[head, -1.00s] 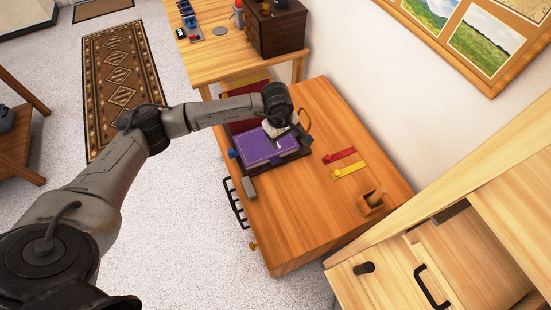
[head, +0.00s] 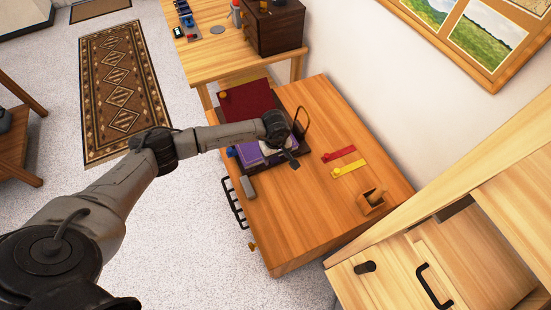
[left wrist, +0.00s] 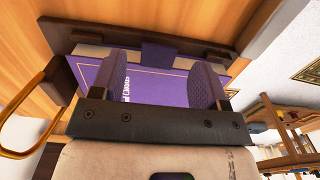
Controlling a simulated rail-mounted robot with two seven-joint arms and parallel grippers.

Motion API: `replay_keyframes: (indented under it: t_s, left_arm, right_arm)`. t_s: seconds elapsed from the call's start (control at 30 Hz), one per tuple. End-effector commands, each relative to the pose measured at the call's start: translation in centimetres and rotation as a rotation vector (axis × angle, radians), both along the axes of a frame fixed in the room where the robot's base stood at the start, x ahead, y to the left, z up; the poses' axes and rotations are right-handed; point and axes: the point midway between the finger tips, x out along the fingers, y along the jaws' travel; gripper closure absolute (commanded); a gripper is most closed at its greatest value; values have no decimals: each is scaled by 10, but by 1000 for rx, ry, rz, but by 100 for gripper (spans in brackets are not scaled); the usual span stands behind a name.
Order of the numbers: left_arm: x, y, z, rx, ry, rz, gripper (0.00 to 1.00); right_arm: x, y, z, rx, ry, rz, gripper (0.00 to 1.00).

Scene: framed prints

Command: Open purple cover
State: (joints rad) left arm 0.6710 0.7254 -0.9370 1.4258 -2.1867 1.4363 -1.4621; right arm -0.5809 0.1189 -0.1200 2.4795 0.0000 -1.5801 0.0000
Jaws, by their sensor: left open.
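A purple book (head: 252,158) lies in a dark tray or stand (head: 303,163) on the wooden table, mostly covered by my left arm in the head view. The left wrist view shows its purple cover (left wrist: 158,88) with a gold line and pale lettering, pale page edges along the far side, and a purple tab there. The cover looks flat over the pages. My left gripper (head: 290,160) is above the book; in the left wrist view (left wrist: 165,85) its two fingers are apart with the cover behind them. Contact cannot be told. My right gripper is not in view.
A dark red book (head: 246,104) lies behind the purple one. A tan hoop (head: 303,118) stands beside the tray. A red piece (head: 339,154), a yellow piece (head: 350,169) and a small wooden box (head: 370,201) lie right. A grey block (head: 247,187) sits near the left edge.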

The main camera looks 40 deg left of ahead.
Motion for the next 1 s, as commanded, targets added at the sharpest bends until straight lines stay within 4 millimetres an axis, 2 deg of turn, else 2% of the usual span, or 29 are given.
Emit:
replay_keyframes:
  t_s: [0.2, 0.63, 1.0]
  left_arm:
    - [0, 0, -19, -1, 0, 0, 32]
    - [0, 0, -23, 0, 0, 0, 32]
    - [0, 0, -23, 0, -1, 0, 67]
  right_arm:
    - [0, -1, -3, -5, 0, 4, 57]
    - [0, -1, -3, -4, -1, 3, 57]
    - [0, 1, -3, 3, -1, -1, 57]
